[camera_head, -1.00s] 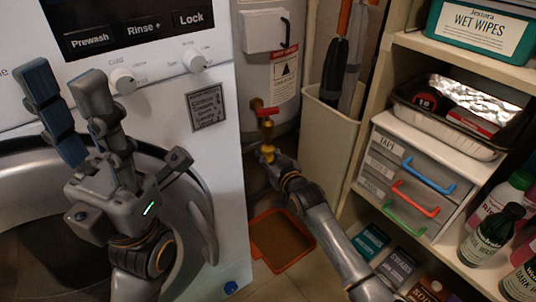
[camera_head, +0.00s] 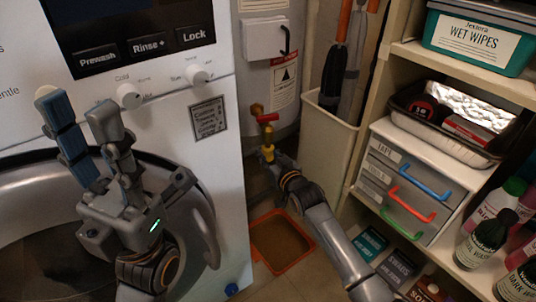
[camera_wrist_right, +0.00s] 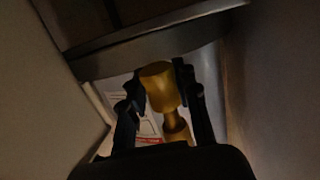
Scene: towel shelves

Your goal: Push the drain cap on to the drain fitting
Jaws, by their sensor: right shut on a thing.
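The drain fitting (camera_head: 267,134) is a brass valve with a red handle, low on the front of the white tank. My right gripper (camera_head: 267,158) is just below it, shut on a yellow-brass piece that appears to be the drain cap (camera_head: 267,151). In the head view, the cap and fitting are in line and look very close. I cannot tell whether they touch. The right wrist view shows a brass cylinder (camera_wrist_right: 160,87) between the dark fingers (camera_wrist_right: 160,92), with a narrower brass part beside it. My left gripper (camera_head: 88,140) is open and empty in front of the washer.
The washer (camera_head: 222,130) stands close to the left of the tank (camera_head: 270,75). A tall pale bin (camera_head: 327,145) with long handles in it stands to the right of the tank. The shelf (camera_head: 385,95) is further right. An orange-rimmed tray (camera_head: 283,266) lies on the floor below.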

